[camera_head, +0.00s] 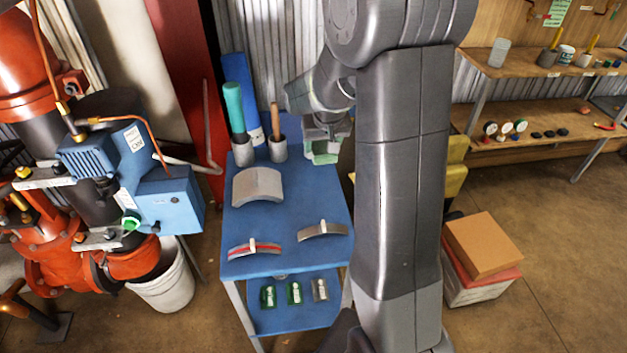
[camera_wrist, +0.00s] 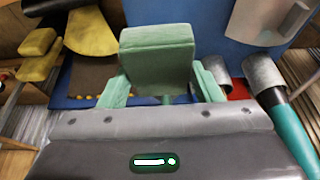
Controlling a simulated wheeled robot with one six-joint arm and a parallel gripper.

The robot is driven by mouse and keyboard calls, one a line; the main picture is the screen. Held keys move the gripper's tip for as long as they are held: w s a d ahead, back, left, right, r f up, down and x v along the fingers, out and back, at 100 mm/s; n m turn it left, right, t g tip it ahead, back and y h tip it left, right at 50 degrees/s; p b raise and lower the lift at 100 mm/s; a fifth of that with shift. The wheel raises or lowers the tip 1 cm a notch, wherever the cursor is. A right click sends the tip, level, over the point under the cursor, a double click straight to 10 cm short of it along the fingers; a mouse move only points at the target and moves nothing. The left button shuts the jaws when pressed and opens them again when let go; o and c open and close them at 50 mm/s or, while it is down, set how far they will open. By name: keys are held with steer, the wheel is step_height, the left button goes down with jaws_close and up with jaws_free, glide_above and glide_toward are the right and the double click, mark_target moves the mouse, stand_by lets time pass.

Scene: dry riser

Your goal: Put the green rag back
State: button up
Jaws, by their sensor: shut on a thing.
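My gripper (camera_head: 324,140) is over the far right part of the blue table, right of two grey cups. It is shut on a pale green thing, which I take to be the green rag (camera_wrist: 157,48). In the wrist view the rag looks like a thick folded block between and beyond the jaws. The side pieces by it are also green, so where rag ends and finger begins is hard to tell. In the head view only a small pale green part shows under my wrist. Whether it touches the table cannot be told.
The blue table (camera_head: 290,258) bears a grey cup with a teal handle (camera_head: 234,107), a cup with a wooden handle (camera_head: 278,148), a curved grey plate (camera_head: 258,187) and two curved strips. A blue board stands behind. Yellow pieces (camera_wrist: 88,32) show left in the wrist view.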

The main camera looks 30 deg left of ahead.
mark_target(316, 156)
steer(key=shift+s+a+r, duration=0.1)
steer(key=shift+s+a, duration=0.6)
steer(key=shift+a, duration=0.1)
steer(key=shift+s+f, duration=0.1)
steer(key=shift+f, duration=0.3)
step_height(316, 156, down, 9)
steer(key=shift+a+f, duration=0.1)
steer(key=shift+f, duration=0.05)
steer(key=o, duration=0.9)
steer(key=v, duration=1.2)
steer(key=shift+s, duration=0.2)
